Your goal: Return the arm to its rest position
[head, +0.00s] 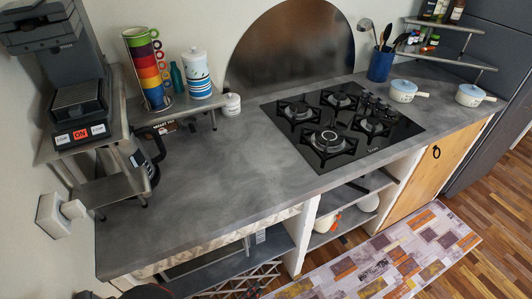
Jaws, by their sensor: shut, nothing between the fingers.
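My gripper does not show in the head view. A dark rounded shape at the bottom left edge may be part of my arm, but too little of it shows to tell. The long grey counter (215,185) runs from the lower left to the upper right, and its near middle stretch is bare.
A black gas hob (345,122) is set in the counter. A coffee machine (80,110), stacked cups (148,70) and a canister (196,75) stand on raised shelves at left.

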